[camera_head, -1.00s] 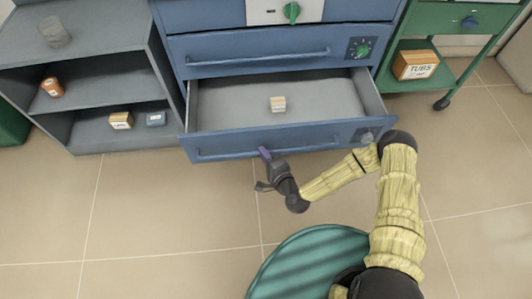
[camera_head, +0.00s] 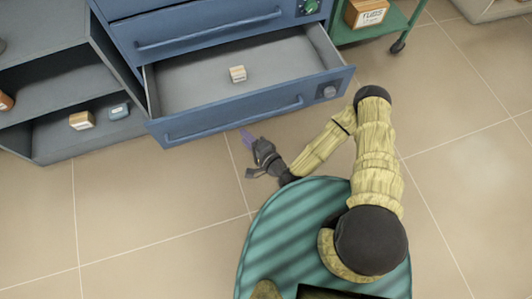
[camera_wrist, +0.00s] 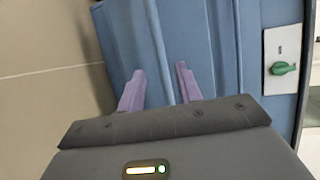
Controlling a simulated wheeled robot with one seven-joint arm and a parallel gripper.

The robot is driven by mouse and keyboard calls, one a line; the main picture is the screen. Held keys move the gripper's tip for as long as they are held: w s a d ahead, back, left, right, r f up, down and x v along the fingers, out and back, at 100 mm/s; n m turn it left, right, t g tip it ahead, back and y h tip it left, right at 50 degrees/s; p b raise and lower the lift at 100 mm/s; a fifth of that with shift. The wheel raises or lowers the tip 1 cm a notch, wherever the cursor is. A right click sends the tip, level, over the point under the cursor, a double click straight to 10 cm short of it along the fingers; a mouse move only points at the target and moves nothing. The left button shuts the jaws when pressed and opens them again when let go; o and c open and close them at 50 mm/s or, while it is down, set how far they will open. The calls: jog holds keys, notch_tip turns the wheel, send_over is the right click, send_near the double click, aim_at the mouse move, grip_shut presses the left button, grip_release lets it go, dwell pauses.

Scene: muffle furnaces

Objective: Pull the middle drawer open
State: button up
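A blue drawer (camera_head: 185,128) of the blue cabinet is pulled well out in the head view, with a bar handle (camera_head: 235,120) and a grey dial on its front. A small wooden-coloured block (camera_head: 238,74) lies inside it. Another drawer (camera_head: 210,38) with a handle and green dial is shut above it. I cannot tell from the cropped cabinet which is the middle one. My gripper (camera_head: 247,139) is just in front of the open drawer's front, apart from its handle. In the wrist view its purple fingers (camera_wrist: 159,72) are spread, with blue surface beyond and nothing held.
A grey shelf (camera_head: 55,150) with small boxes (camera_head: 82,121) stands at the left. A green cart (camera_head: 402,25) with a labelled box (camera_head: 367,12) stands at the back right. Tiled floor (camera_head: 465,190) is clear on the right and in front.

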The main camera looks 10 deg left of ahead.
jog(key=p+v, duration=0.2)
jog(key=v, duration=0.8)
jog(key=shift+w, duration=0.1)
